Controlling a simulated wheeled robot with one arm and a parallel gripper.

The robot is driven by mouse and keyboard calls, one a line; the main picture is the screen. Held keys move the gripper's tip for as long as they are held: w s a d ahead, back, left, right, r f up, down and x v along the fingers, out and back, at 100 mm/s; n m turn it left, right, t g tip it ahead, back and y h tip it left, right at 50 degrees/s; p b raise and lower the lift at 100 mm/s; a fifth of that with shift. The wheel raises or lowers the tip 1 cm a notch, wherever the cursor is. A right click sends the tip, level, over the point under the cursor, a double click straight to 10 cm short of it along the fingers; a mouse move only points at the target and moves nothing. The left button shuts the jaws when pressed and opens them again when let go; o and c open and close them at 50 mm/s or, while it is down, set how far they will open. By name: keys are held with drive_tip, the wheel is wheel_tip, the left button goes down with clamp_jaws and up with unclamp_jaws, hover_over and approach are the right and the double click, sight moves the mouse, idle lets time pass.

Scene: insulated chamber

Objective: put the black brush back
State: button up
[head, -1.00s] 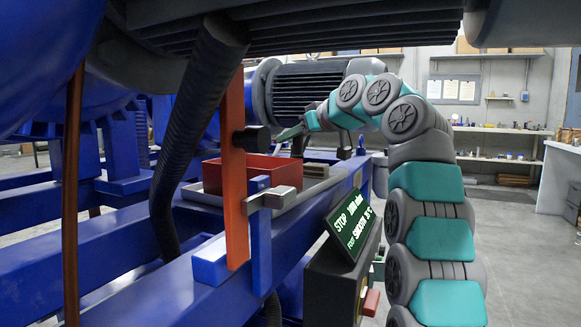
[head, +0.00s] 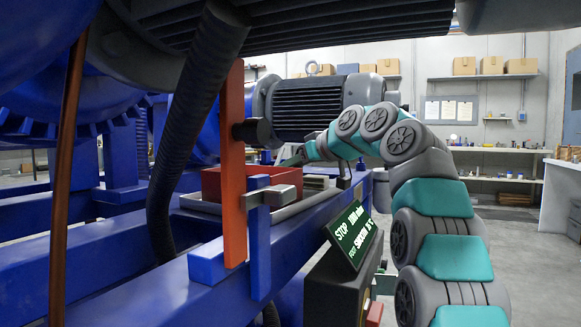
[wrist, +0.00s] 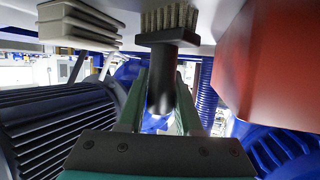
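The black brush (wrist: 165,42) is in the wrist view, its pale bristles toward the grey tray surface at the top of that picture. Its handle lies between the two green fingers of my gripper (wrist: 163,100), which close on it from both sides. I cannot tell whether the bristles touch the tray. In the head view my gripper (head: 294,158) is low over the tray (head: 205,206), behind and right of the red bin (head: 222,184). The brush cannot be made out there.
In the wrist view a ribbed grey block (wrist: 80,22) and the red bin (wrist: 258,70) flank the brush. A finned motor (head: 315,107) stands behind the tray.

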drive_tip(key=o, duration=0.4)
drive_tip(key=shift+c, duration=0.2)
drive_tip(key=shift+r, duration=0.1)
drive_tip(key=shift+r, duration=0.15)
drive_tip(key=v, duration=1.2)
